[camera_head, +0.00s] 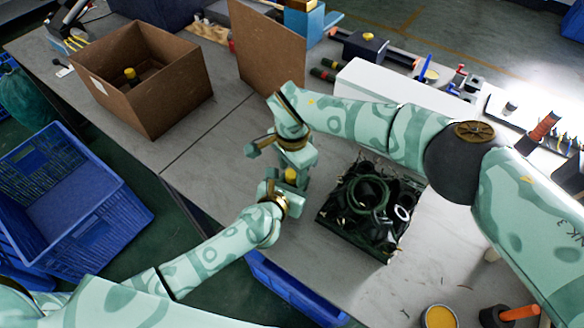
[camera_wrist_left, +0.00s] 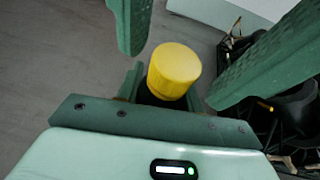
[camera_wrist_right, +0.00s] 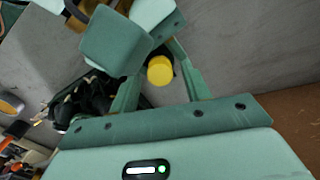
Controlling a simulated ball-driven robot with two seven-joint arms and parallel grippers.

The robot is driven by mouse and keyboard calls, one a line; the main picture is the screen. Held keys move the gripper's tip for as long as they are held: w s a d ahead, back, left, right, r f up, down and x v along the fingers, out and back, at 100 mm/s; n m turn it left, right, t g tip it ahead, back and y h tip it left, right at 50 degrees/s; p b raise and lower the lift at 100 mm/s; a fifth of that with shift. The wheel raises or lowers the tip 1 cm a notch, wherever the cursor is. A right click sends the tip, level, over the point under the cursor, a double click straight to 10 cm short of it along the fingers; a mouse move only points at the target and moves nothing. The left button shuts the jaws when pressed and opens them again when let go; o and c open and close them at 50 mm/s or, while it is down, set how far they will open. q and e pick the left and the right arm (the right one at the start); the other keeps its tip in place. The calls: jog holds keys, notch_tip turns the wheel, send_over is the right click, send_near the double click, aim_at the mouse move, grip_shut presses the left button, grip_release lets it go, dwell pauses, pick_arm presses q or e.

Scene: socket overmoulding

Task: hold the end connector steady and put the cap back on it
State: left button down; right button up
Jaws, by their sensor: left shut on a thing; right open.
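The yellow cap (camera_head: 291,174) shows between my two grippers, over the middle of the table. In the left wrist view the cap (camera_wrist_left: 174,72) sits at the top of the dark end connector (camera_wrist_left: 150,97), slightly tilted in the picture. I cannot tell how firmly it is seated. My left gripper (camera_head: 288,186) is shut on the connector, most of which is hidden. My right gripper (camera_head: 291,164) is open, its fingers on either side of the cap with gaps. In the right wrist view the cap (camera_wrist_right: 160,70) shows between those fingers.
A black crate of dark cable parts (camera_head: 345,228) stands just right of the grippers. A cardboard box (camera_head: 165,100) at the left holds another yellow-topped piece (camera_head: 131,74). A brown panel (camera_head: 262,50) stands behind. Bare table lies left of the grippers.

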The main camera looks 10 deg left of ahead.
notch_tip(320, 180, up, 4)
jog(key=shift+r, duration=0.1)
jog(key=o, duration=0.5)
jog(key=shift+o, duration=0.2)
notch_tip(320, 180, up, 12)
dwell(0.5)
